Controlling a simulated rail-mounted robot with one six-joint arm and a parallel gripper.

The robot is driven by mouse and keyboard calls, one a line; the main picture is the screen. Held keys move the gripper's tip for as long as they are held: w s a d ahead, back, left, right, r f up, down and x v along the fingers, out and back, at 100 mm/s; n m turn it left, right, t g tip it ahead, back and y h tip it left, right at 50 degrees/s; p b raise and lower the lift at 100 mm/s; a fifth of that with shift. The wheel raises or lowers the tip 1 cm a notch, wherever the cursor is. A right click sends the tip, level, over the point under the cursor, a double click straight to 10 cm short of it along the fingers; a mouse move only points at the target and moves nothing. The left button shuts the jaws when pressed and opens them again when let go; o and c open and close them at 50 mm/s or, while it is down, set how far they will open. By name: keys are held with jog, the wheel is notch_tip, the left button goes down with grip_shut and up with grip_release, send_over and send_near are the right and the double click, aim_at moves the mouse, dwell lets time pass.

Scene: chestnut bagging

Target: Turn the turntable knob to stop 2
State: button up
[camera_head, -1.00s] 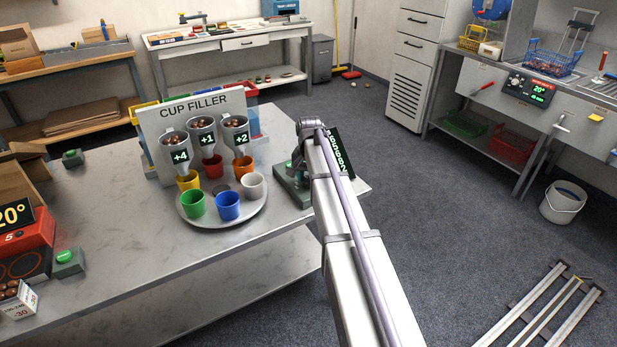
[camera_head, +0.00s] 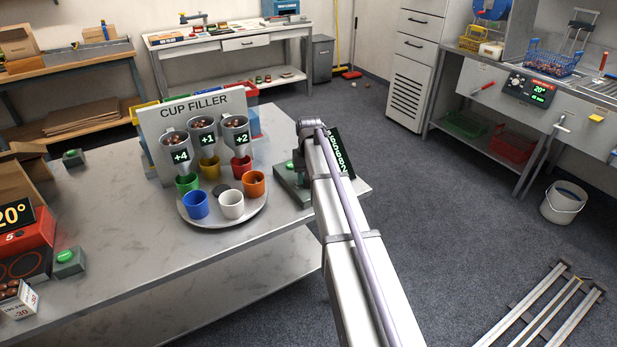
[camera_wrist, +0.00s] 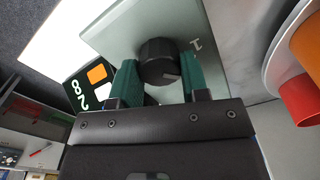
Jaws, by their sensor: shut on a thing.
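The turntable (camera_head: 222,221) is a round grey plate in front of the cup filler (camera_head: 203,110). The green cup (camera_head: 187,184) is under the +4 funnel, yellow (camera_head: 209,172) under +1 and red (camera_head: 241,167) under +2. The blue (camera_head: 195,205), white (camera_head: 231,205) and orange (camera_head: 254,184) cups stand along the front and right. In the wrist view, my gripper (camera_wrist: 160,84) is shut on the black knob (camera_wrist: 158,52), a green finger on each side. A "1" shows on the pale knob plate (camera_wrist: 125,32); other stop marks are not readable. In the head view my arm hides the gripper.
The knob box (camera_head: 293,185) sits at the bench's right end, beside a dark number sign (camera_head: 341,152). A green-button box (camera_head: 68,262) and a red scale (camera_head: 22,255) stand at the left. The bench front is clear.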

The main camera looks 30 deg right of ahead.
jog(key=o, duration=0.9)
jog(key=shift+r, duration=0.1)
notch_tip(320, 180, up, 11)
jog(key=p, duration=1.1)
jog(key=shift+d, duration=0.1)
jog(key=shift+f, duration=0.2)
jog(key=s+a+n, duration=0.1)
jog(key=s+a, duration=0.6)
jog(key=s, duration=0.1)
jog(key=s+a+n, duration=0.1)
jog(key=s+a, duration=0.5)
jog(key=s, duration=0.2)
jog(key=s+a+n, duration=0.1)
jog(key=s+a, duration=0.6)
jog(key=s, duration=0.2)
jog(key=shift+a, duration=0.35)
